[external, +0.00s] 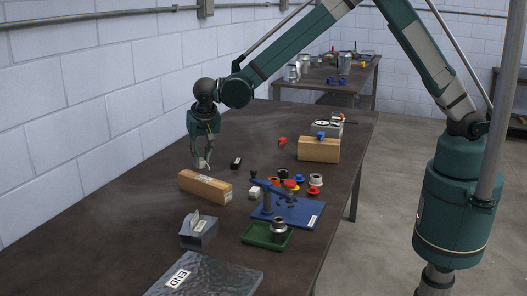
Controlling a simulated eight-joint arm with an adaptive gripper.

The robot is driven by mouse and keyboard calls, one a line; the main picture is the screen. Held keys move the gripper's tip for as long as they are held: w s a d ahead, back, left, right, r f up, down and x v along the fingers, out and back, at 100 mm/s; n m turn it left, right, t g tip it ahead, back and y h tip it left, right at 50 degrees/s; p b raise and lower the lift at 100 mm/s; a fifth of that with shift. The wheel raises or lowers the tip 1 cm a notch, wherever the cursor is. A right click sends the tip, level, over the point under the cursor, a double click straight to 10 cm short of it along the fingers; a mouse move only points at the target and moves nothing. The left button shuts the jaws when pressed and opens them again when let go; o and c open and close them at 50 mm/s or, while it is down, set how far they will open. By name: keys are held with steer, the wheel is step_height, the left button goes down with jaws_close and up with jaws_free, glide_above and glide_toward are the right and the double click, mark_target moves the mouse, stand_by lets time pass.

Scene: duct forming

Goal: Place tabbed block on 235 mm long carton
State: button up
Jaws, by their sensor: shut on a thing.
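My gripper (202,157) points down and is shut on a small pale block (202,164), which I take to be the tabbed block. The fingers hide much of it, and its tab is too small to make out. A long, low brown carton (205,188) with a label lies on the table, just below and in front of the held block in the picture. I cannot tell whether the block touches the carton or hangs above or behind it. A second, taller brown carton (318,150) stands farther back to the right, with a blue piece on top.
A grey box with an upright plate (198,230), a dark slab marked END (205,279), a green tray (267,238) and a blue fixture (290,213) occupy the near table. A small black block (236,163) lies right of my gripper. The table's left side is clear.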

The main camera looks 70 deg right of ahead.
mark_target(202, 161)
steer(key=shift+f, duration=1.85)
steer(key=shift+f, duration=0.2)
steer(key=o, duration=0.9)
steer(key=shift+r, duration=0.15)
steer(key=v, duration=1.2)
steer(key=shift+r, duration=0.1)
